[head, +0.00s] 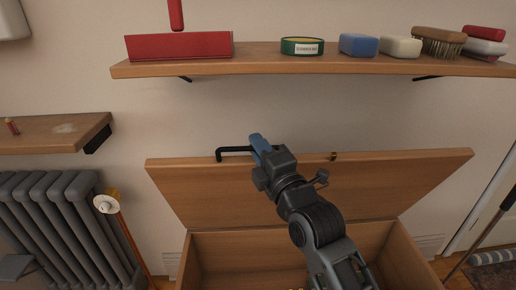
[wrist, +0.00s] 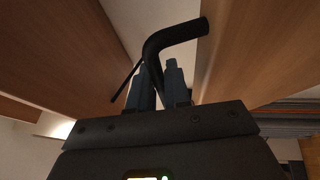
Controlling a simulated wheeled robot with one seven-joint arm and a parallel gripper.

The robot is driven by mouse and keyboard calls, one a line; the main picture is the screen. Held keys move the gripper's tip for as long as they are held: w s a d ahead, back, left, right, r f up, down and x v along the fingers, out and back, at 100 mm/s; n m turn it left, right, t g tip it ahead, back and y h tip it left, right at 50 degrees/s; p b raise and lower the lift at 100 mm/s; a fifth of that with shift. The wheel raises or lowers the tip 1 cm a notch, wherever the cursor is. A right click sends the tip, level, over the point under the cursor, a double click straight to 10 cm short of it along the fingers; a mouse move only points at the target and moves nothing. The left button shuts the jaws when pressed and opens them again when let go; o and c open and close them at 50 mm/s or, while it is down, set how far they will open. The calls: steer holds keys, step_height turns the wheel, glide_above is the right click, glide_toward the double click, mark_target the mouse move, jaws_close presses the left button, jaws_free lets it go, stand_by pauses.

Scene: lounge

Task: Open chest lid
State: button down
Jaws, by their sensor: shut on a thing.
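The wooden chest (head: 188,262) stands against the wall below the shelf. Its lid (head: 400,180) is raised and leans back, with the chest's inside partly in view. A black bar handle (head: 232,150) sits at the lid's top edge. My gripper (head: 258,143) is at the right part of this handle, its blue fingers at the lid's upper edge. In the wrist view the black handle (wrist: 174,38) passes between the two fingers of my gripper (wrist: 158,85), which is shut on it. My arm hides part of the lid and the chest's inside.
A wooden shelf (head: 270,64) above the lid holds a red box (head: 180,46), a green tin (head: 302,47), soaps and brushes. A grey radiator (head: 60,225) and a lower shelf (head: 50,133) are at left. A dark pole (head: 490,228) leans at right.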

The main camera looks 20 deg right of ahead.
steer(key=shift+s+a+f, duration=0.15)
steer(key=shift+s+f, duration=0.1)
steer(key=shift+s, duration=0.05)
steer(key=c, duration=1.2)
jaws_free()
steer(key=shift+r, duration=0.1)
steer(key=shift+o, duration=0.2)
steer(key=s+f+b, duration=0.1)
steer(key=s+b, duration=0.1)
steer(key=s, duration=0.5)
steer(key=shift+s+d+f, duration=0.15)
steer(key=shift+s+d, duration=0.2)
